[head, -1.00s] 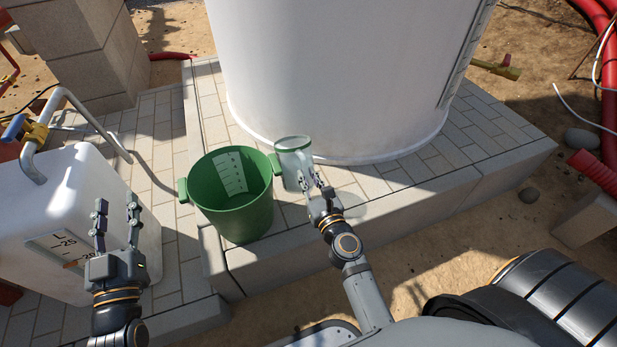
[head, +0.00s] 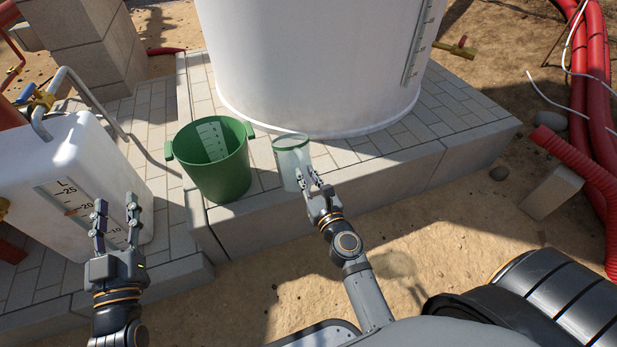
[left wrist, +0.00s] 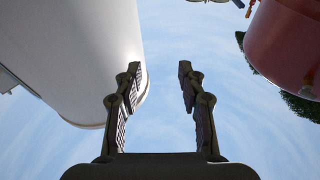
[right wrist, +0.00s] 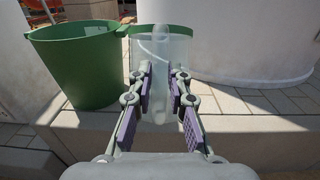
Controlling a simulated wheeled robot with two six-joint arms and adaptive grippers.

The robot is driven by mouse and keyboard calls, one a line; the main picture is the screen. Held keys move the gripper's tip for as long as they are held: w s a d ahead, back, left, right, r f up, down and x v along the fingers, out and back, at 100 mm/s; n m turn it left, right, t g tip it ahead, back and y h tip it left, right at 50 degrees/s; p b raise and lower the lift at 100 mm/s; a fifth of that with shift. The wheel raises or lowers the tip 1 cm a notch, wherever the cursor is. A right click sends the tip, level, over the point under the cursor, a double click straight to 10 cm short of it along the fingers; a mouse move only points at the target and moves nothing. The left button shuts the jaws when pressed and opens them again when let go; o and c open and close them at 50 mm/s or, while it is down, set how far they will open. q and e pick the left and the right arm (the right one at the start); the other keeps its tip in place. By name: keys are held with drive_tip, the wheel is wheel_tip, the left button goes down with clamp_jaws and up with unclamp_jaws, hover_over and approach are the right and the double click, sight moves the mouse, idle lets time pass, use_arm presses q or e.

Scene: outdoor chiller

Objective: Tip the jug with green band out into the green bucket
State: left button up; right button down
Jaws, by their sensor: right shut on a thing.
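The clear jug with a green band (head: 292,158) is held upright in my right gripper (head: 312,187), a little to the right of the green bucket. In the right wrist view the jug (right wrist: 176,48) stands between the fingers (right wrist: 160,92), which are shut on it. The green bucket (head: 218,172) stands on the paved ledge, open at the top, with a pale scale inside; it also shows at the left of the right wrist view (right wrist: 82,72). How much the jug holds is hard to tell. My left gripper (head: 116,220) is open and empty, in front of the white container.
A white tank (head: 310,60) stands close behind the jug. A white container (head: 75,175) with a scale and a bent pipe (head: 85,95) is at the left. Red hoses (head: 597,110) lie at the right.

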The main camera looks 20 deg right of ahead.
use_arm(q)
wheel_tip(320, 180, up, 9)
drive_tip(key=s+t, duration=0.1)
drive_tip(key=t, duration=0.3)
drive_tip(key=shift+s+m+h+b, duration=0.3)
drive_tip(key=shift+s+h+b, duration=0.1)
drive_tip(key=shift+b, duration=0.05)
use_arm(e)
drive_tip(key=a+r+n+t+y, duration=0.1)
drive_tip(key=a+r+n+y, duration=0.1)
drive_tip(key=r+y, duration=0.3)
drive_tip(key=s+a+r+n+y, duration=0.1)
drive_tip(key=a+r+n+y, duration=0.2)
drive_tip(key=r, duration=1.1)
drive_tip(key=a+y, duration=0.2)
drive_tip(key=shift+s+a+n+t+y, duration=0.25)
drive_tip(key=shift+s+n+t+y, duration=0.05)
drive_tip(key=shift+t, duration=0.1)
drive_tip(key=shift+r, duration=0.1)
